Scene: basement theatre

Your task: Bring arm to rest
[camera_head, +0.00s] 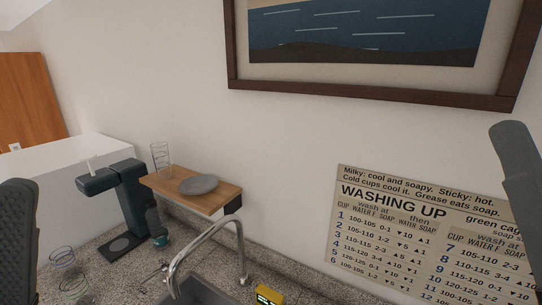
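A dark grey part of my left arm stands upright at the left edge of the head view. A dark grey part of my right arm slants in at the right edge. No fingers of either gripper show, so what they hold is hidden. Neither visible arm part touches anything that I can make out.
A sink with a curved metal faucet (205,237) is at the bottom centre, with a small yellow display box (268,294) beside it. A wooden shelf (221,199) bears a grey plate (198,185) and a wire-like glass (160,158). A dark machine (128,190) stands left. A washing-up sign (430,240) hangs right.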

